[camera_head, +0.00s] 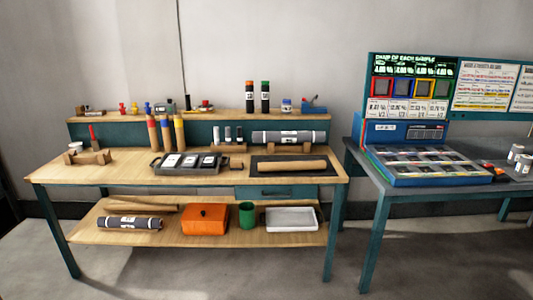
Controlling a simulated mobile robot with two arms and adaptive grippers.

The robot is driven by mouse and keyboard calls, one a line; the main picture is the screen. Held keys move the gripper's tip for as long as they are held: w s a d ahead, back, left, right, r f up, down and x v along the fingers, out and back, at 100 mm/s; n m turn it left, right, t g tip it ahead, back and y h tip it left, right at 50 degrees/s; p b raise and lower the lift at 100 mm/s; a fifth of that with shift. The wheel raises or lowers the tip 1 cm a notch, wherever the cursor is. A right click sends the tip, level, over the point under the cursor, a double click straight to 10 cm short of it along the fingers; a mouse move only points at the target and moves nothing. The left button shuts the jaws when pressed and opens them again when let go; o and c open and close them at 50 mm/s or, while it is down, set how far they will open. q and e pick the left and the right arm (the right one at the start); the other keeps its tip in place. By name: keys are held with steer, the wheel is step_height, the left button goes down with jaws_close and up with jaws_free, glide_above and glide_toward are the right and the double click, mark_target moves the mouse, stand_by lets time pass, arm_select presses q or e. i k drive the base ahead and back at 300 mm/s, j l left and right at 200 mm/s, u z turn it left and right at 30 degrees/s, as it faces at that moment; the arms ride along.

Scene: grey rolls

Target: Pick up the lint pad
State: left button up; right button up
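I cannot tell for sure which thing is the lint pad; nothing readable at this size marks it. A dark tray (157,169) on the wooden workbench (110,172) holds several dark blocks with white labels (190,160). A small brown block (239,168) lies right of the tray. A brown roll (292,165) lies on a dark mat (257,174). A grey roll with a white label (270,137) rests on a wooden cradle behind it. Neither of my grippers is in view.
The lower shelf (90,236) holds a grey roll (130,222), an orange box (204,219), a green cup (247,214) and a white tray (291,224). A back ledge carries small items and two dark bottles (265,97). A second table (367,164) with a display stands right. Floor in front is clear.

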mark_target(235, 165)
steer(key=i, duration=1.05)
steer(key=i+l+u, duration=0.1)
steer(key=i, duration=0.95)
